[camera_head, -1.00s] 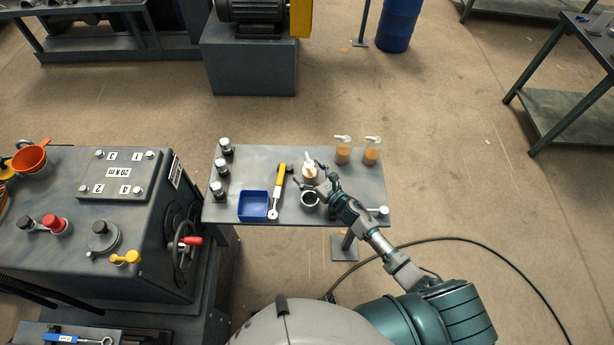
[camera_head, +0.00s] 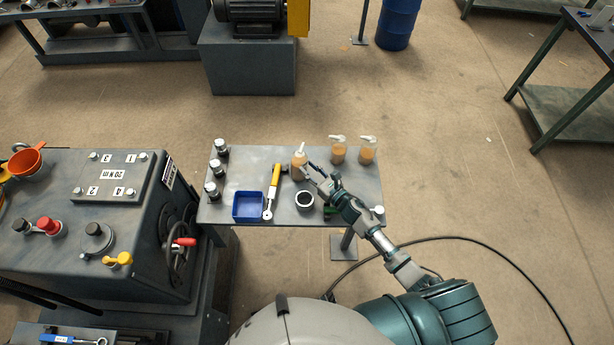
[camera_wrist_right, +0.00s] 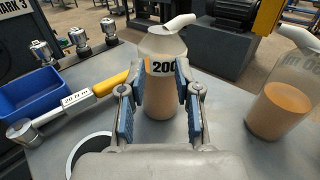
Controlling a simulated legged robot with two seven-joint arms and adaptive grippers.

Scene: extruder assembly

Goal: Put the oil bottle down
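Whether a pad still touches the bottle is hard to see. My left gripper is not in view.
Two similar bottles (camera_head: 339,152) (camera_head: 367,152) stand to the right. A round dark-centred ring (camera_head: 304,200), a yellow-handled torque wrench (camera_head: 275,178), a blue tray (camera_head: 236,206) and several small dark, silver-topped parts (camera_head: 217,169) share the small table (camera_head: 345,187).

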